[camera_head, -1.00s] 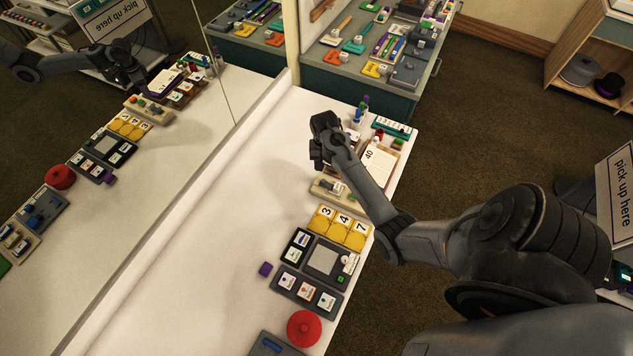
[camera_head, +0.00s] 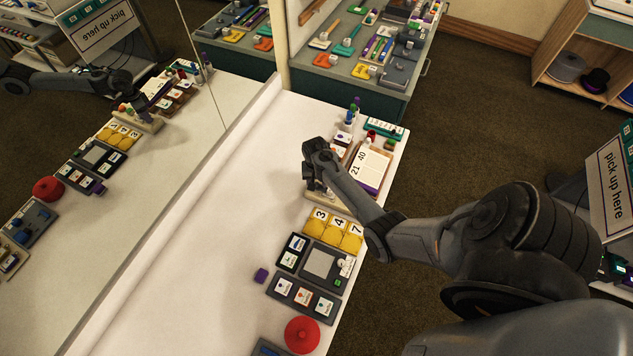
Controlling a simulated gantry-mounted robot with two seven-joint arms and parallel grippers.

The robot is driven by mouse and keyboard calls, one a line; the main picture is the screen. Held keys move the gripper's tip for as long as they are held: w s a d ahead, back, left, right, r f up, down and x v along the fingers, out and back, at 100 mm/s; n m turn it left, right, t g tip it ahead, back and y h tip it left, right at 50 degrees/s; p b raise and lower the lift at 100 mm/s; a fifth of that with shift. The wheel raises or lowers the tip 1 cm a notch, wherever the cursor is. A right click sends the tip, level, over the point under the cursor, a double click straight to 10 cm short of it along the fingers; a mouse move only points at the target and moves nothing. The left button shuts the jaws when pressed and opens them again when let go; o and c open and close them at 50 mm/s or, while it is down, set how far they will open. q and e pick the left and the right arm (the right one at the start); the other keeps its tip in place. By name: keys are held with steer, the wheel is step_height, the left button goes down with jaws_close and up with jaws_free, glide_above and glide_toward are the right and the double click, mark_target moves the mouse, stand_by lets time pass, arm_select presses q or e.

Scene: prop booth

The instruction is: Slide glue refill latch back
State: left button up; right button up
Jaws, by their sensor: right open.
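My right gripper (camera_head: 318,188) is open and points down over a beige block-like unit (camera_head: 339,204) on the white table, between the yellow number tiles and the card tray. The gripper and forearm cover most of this unit, and I cannot make out a latch on it. I cannot tell whether the fingers touch it. The mirror at the left shows the unit's reflection (camera_head: 150,125) with the reflected gripper right at it. My left gripper is not in view.
Yellow number tiles (camera_head: 333,232), a grey panel (camera_head: 319,263), a small purple cube (camera_head: 261,275) and a red round lid (camera_head: 302,334) line the near side. A card tray (camera_head: 372,187) stands beyond the gripper. The table's left part (camera_head: 190,270) is clear.

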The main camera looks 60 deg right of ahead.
jaws_close()
stand_by(0.3)
steer(key=shift+w, duration=1)
steer(key=shift+f, duration=0.1)
steer(key=shift+c, duration=2.3)
jaws_free()
steer(key=o, duration=0.5)
steer(key=shift+w+a, duration=0.1)
steer(key=shift+c, duration=0.2)
